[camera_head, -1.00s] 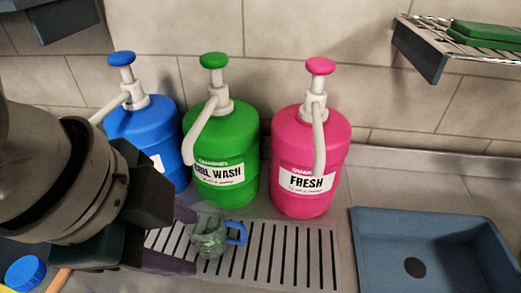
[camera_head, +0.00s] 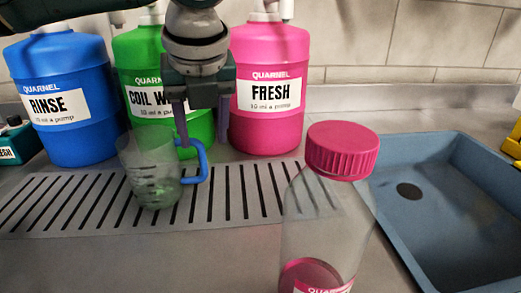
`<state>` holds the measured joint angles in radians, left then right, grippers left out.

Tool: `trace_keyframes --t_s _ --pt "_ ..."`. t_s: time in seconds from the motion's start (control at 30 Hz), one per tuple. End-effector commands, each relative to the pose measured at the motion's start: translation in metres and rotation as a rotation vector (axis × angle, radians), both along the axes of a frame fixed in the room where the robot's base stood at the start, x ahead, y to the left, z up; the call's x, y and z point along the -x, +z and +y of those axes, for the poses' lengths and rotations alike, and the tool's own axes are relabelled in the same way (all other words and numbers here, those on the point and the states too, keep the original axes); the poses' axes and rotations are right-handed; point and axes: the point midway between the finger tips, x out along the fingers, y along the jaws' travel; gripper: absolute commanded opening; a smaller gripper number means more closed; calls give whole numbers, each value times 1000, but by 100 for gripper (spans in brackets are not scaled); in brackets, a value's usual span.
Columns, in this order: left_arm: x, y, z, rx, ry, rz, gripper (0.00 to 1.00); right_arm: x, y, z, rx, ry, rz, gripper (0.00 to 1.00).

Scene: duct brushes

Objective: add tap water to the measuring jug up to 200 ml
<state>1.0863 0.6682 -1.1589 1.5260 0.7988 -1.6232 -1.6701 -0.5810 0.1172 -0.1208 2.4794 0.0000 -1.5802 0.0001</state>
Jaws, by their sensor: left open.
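The clear measuring jug (camera_head: 150,178) with dark markings and a blue handle (camera_head: 203,166) stands on the slotted drain grate at left. Any liquid level in it cannot be made out. My left gripper (camera_head: 203,142) comes down from above, open, with its fingers pointing down. Its tips are at the upper part of the handle, one near each side in the picture; I cannot tell whether they touch it. The blue sink basin (camera_head: 408,164) is at the right. No tap is in view. My right gripper is not in view.
Blue RINSE (camera_head: 60,130), green COIL WASH (camera_head: 135,62) and pink FRESH (camera_head: 268,128) pump jugs line the wall behind the grate (camera_head: 75,207). A clear bottle with a pink cap (camera_head: 343,150) stands in the foreground. A yellow object (camera_head: 513,140) is at the right edge.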

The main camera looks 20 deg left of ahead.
Motion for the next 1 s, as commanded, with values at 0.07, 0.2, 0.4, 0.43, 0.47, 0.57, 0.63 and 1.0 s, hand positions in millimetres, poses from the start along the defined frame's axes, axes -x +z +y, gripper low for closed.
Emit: trace_keyframes --t_s 0.07,0.2,0.4,0.43,0.47,0.57,0.63,1.0 --pt "-3 -13 3 1 2 1 54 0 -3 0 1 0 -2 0" --pt "-7 -24 7 1 1 0 54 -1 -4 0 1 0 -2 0" --pt "-11 -50 17 1 3 1 54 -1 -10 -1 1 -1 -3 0" --pt "-12 -54 20 1 2 1 54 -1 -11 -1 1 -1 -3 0" --pt "-13 -59 20 1 1 0 54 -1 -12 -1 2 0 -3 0" --pt "-16 -69 23 1 1 -1 54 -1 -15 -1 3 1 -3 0" --pt "-18 -72 24 2 0 -1 54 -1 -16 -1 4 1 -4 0" --pt "-18 -72 24 2 0 -3 37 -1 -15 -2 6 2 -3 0"
